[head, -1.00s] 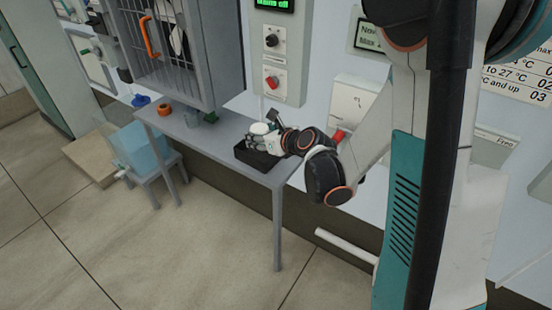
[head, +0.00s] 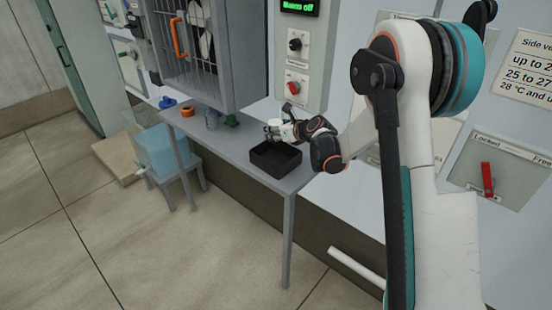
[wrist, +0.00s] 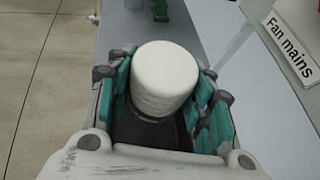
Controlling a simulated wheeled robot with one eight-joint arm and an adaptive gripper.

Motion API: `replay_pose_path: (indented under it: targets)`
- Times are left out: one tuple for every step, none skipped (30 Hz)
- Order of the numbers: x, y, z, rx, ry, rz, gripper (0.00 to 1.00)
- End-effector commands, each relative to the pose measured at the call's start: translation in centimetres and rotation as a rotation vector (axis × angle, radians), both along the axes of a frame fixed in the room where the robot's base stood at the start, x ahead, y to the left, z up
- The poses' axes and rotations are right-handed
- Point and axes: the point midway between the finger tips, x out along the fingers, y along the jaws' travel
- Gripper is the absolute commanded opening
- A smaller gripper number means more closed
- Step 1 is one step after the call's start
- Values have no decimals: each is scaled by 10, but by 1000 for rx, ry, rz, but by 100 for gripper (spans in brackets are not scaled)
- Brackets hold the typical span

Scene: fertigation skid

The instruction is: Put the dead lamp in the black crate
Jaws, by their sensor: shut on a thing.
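The dead lamp (wrist: 166,78) is a white, rounded cylinder in the wrist view, standing between my gripper's teal finger pads. My gripper (wrist: 158,82) is shut on it. A dark area shows below the lamp, and I cannot tell what it is. In the head view my gripper (head: 272,130) is above the back edge of the black crate (head: 270,167). The lamp cannot be told apart from the white gripper parts there. The crate sits on the grey bench and its visible inside looks empty.
The narrow grey bench (head: 238,158) also carries an orange ring (head: 187,112), a metal cylinder (head: 211,120) and a green object (head: 232,120) left of the crate. A barred cabinet (head: 200,45) and a switch panel (head: 299,60) stand close behind. The floor in front is clear.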

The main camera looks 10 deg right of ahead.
Motion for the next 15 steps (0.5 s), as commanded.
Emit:
replay_pose_path:
  targets:
    - [1, 0, -17, 0, 0, 0, 20]
    - [0, 0, -24, 0, 0, 0, 20]
    - [0, 0, -33, 0, 0, 0, 20]
    - [0, 0, -39, 0, 0, 0, 20]
    - [0, 0, -44, 0, 0, 0, 20]
    - [0, 0, -49, 0, 0, 0, 20]
    - [0, 0, -53, 0, 0, 0, 20]
    - [0, 0, -56, 0, 0, 0, 20]
    - [0, 0, -59, 0, 0, 0, 20]
    - [0, 0, -60, 0, 0, 0, 20]
    - [0, 0, -61, 0, 0, 0, 20]
    - [0, 0, -63, 0, 0, 0, 20]
    - [0, 0, -64, 0, 0, 0, 20]
    - [0, 0, -66, 0, 0, 0, 20]
    - [0, 0, -70, 0, 0, 0, 20]
